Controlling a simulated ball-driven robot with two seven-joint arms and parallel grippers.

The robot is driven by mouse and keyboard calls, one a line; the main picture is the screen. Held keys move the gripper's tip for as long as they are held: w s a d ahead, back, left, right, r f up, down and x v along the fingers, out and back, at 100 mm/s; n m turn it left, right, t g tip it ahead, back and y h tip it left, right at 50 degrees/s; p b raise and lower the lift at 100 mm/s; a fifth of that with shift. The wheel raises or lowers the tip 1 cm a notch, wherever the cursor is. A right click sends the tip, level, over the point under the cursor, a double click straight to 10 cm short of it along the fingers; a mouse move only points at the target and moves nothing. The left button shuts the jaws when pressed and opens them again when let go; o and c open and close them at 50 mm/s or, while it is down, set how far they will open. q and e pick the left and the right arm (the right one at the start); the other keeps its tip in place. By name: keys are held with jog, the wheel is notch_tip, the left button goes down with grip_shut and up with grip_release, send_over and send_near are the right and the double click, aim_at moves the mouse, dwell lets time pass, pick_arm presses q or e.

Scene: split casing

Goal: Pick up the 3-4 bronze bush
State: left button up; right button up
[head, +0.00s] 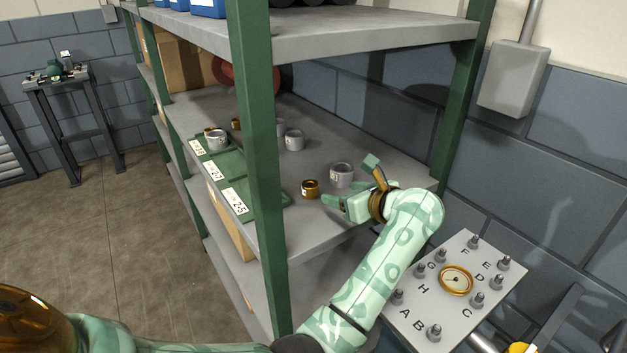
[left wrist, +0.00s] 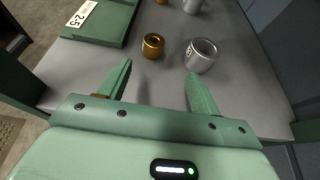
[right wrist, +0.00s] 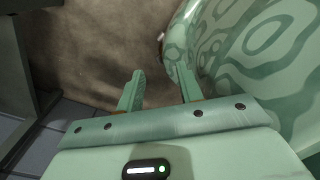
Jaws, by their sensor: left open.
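A short bronze bush (head: 310,189) stands upright on the grey shelf, near its front; a small pale label on it is too small to read. It also shows in the left wrist view (left wrist: 153,45), just beyond the fingertips. A larger silver-grey bush (head: 341,175) stands to its right, also in the left wrist view (left wrist: 201,55). Another bronze bush (head: 236,124) is farther back, partly hidden. My left gripper (left wrist: 158,72) is open and empty, its fingers pointing toward the two near bushes without touching them. My right gripper (right wrist: 160,76) is open and empty over the floor.
Green mats with white number cards (head: 235,201) lie along the shelf's left edge, one bearing a grey bush (head: 215,140). Another grey bush (head: 294,139) stands behind. A green post (head: 257,150) rises at the front. A lettered panel with pegs (head: 455,300) is at lower right.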

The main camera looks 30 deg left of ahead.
aim_at(307, 184)
pick_arm(q)
jog(key=x, duration=0.3)
jog(key=shift+s+a+f+b, duration=0.15)
jog(key=shift+s+a+b, duration=0.05)
jog(key=shift+a+b, duration=0.25)
jog(key=b+x, duration=0.1)
jog(key=x, duration=0.4)
jog(key=shift+w+f, duration=0.15)
jog(key=shift+w, duration=0.05)
jog(key=shift+a, duration=0.55)
jog(key=x, duration=0.2)
jog(key=b+x, duration=0.1)
jog(key=x, duration=0.1)
jog(key=shift+s+a, duration=0.2)
jog(key=shift+s, duration=0.05)
jog(key=shift+w+a+f, duration=0.15)
jog(key=shift+w+a, duration=0.05)
jog(key=shift+a, duration=0.15)
pick_arm(e)
jog(key=s+f, duration=0.2)
jog(key=f, duration=0.1)
jog(key=shift+d+g, duration=0.15)
jog(key=shift+g, duration=0.15)
pick_arm(q)
jog(key=shift+c, duration=0.2)
pick_arm(e)
jog(key=shift+d, duration=0.1)
